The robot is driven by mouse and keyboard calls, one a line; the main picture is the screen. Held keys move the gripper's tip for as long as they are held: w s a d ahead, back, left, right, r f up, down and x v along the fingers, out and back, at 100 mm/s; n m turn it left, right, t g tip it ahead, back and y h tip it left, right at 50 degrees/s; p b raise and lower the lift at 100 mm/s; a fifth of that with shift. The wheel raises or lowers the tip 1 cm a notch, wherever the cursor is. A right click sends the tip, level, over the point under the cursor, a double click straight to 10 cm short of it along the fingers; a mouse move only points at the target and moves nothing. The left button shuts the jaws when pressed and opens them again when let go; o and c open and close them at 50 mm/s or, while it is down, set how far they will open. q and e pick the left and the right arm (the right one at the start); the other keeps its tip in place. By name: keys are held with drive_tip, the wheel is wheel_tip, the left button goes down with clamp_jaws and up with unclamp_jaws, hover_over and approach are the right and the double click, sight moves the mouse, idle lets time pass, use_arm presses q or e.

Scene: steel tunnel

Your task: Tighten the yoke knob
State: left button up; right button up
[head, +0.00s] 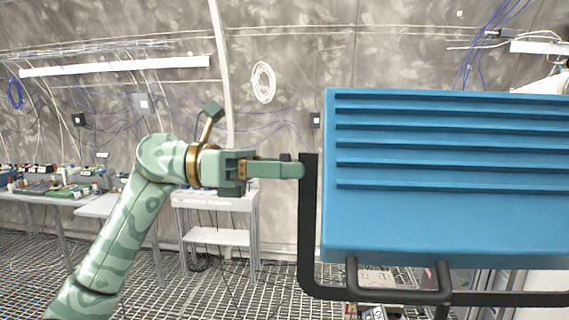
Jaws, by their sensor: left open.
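A large blue ribbed lamp housing (440,220) fills the right side of the head view. A black yoke (308,230) runs up its left side and beneath it. My left gripper (298,169) is level with the yoke's upper left end, its fingers pointing right and their tips at or very near the yoke. I cannot tell if they touch it. The jaws are open, seen edge-on. The yoke knob is not clearly seen; the fingers seem to cover its place. My right gripper is not in view.
A small grey cart (215,200) stands behind my left arm. A workbench (35,197) with tools and small items is at the far left. Black tube handles (398,295) stick out below the housing. The floor is metal grating.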

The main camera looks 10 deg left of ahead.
use_arm(q)
drive_tip(key=c, duration=1)
drive_tip(key=b, duration=0.1)
drive_tip(key=m+b, duration=0.1)
drive_tip(key=shift+w+f+m+b, duration=0.1)
drive_tip(key=shift+f+m+b, duration=0.2)
drive_tip(key=shift+b, duration=0.1)
drive_tip(key=shift+m+b, duration=0.35)
drive_tip(key=shift+m, duration=0.05)
drive_tip(key=shift+r, duration=0.3)
drive_tip(key=o, duration=1)
